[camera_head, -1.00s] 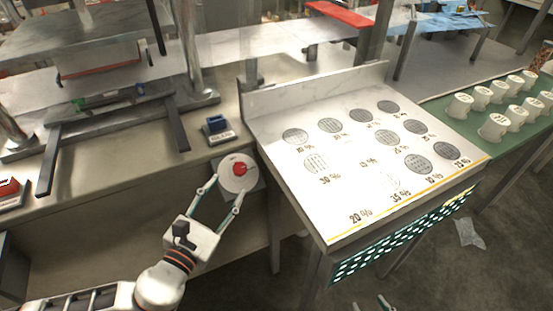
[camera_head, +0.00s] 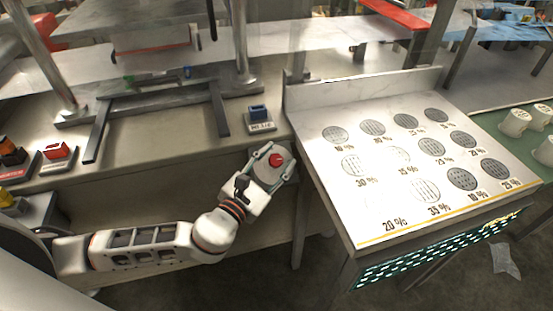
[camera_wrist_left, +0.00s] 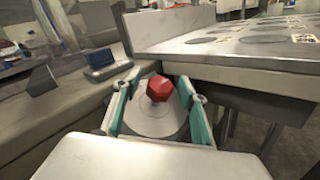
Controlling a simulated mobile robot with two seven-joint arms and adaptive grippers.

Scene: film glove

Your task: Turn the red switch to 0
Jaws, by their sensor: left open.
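The red switch (camera_head: 276,160) is a small red knob on a round pale disc (camera_head: 264,176) at the front edge of the workbench. In the left wrist view the knob (camera_wrist_left: 160,88) looks faceted and sits near the middle. My left gripper (camera_head: 279,166) is open, with its fingers on either side of the disc and knob. In the left wrist view the teal-padded fingers (camera_wrist_left: 160,105) flank the knob with gaps at both sides. I cannot read any 0 mark on the disc. My right gripper does not show.
A blue switch (camera_head: 258,113) stands on the bench behind the disc. Another red switch block (camera_head: 57,151) sits at the far left. A sloped metal panel (camera_head: 330,190) with round grilles and percent labels stands close on the right. White cups (camera_head: 516,122) stand beyond it.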

